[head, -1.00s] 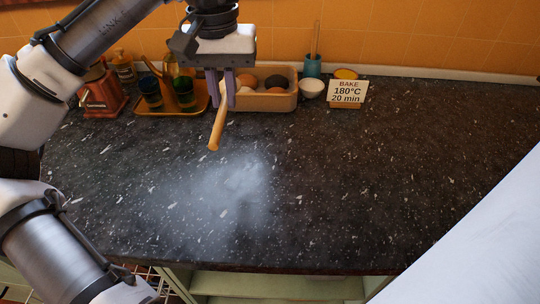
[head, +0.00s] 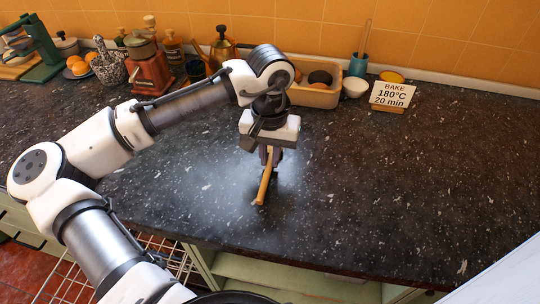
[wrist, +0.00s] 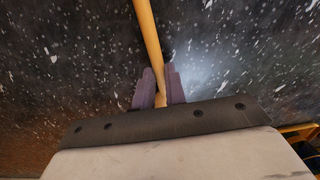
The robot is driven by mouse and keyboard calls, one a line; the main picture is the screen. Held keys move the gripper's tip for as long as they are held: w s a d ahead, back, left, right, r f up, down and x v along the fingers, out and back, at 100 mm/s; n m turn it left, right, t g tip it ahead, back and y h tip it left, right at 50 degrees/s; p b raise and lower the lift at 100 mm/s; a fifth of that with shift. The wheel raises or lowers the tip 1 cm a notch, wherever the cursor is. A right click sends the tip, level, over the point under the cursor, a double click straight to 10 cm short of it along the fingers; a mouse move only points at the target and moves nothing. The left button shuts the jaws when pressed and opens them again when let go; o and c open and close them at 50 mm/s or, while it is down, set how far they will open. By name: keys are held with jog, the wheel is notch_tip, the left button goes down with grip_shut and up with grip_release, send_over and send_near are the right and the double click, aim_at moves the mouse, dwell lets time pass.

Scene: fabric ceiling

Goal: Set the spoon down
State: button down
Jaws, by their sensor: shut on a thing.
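The spoon (head: 264,186) is a light wooden stick-like piece, tilted, with its lower end close to the dark speckled counter (head: 400,170). I cannot tell whether that end touches the counter. My gripper (head: 269,158) points down and is shut on the spoon's upper part. In the wrist view the spoon (wrist: 148,40) runs up from between the purple-grey fingers (wrist: 160,88) of my gripper. The spoon's far end is cut off there, so its full shape is hidden.
The counter around and right of the spoon is clear. Along the back stand a bread tray (head: 318,97), a small white bowl (head: 355,87), a blue cup (head: 358,65) and a bake sign (head: 392,94). A red grinder (head: 151,74) stands at the back left. The counter's front edge (head: 300,262) is near.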

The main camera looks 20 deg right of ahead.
aim_at(270, 161)
jog(key=shift+f, duration=0.35)
jog(key=shift+f, duration=0.2)
jog(key=c, duration=1.5)
grip_release()
jog(key=shift+o, duration=0.2)
jog(key=shift+r, duration=0.15)
notch_tip(270, 161, up, 12)
jog(key=shift+b, duration=0.35)
